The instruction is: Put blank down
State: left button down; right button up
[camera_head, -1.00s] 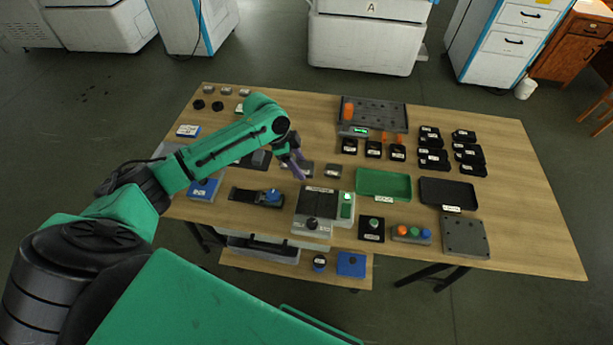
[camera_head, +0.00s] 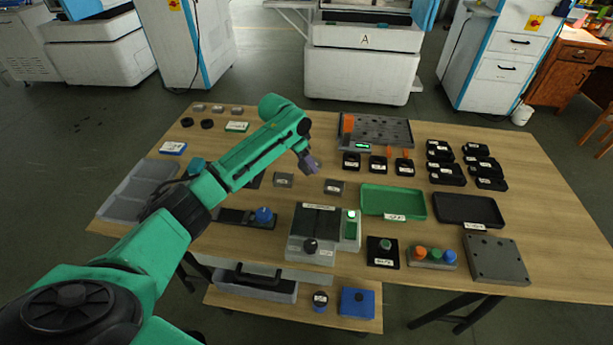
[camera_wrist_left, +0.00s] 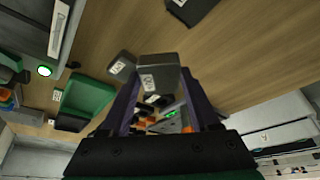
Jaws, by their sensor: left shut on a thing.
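My left gripper (camera_head: 310,164) is above the middle of the wooden table. In the wrist view its two purple fingers (camera_wrist_left: 160,98) are shut on a grey blank (camera_wrist_left: 158,75), a small block with a white label. The held blank is hard to make out in the head view. A second grey blank (camera_head: 334,187) lies on the table to the right of the gripper, and another grey block (camera_head: 283,180) lies to its left. A grey block (camera_wrist_left: 122,66) also shows beside the held one in the wrist view. My right gripper is not in view.
A green tray (camera_head: 394,214) and a black tray (camera_head: 468,223) lie to the right. A grey device (camera_head: 313,255) with a black knob stands in front. A dark rack (camera_head: 392,131) and several small black bins (camera_head: 440,170) stand behind. Bare wood lies around the gripper.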

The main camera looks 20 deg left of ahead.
aim_at(310, 182)
pick_arm(q)
notch_tip(310, 182, down, 6)
jog(key=shift+f, duration=0.15)
jog(key=shift+f, duration=0.1)
jog(key=shift+c, duration=0.6)
grip_release()
jog(key=v, duration=1.2)
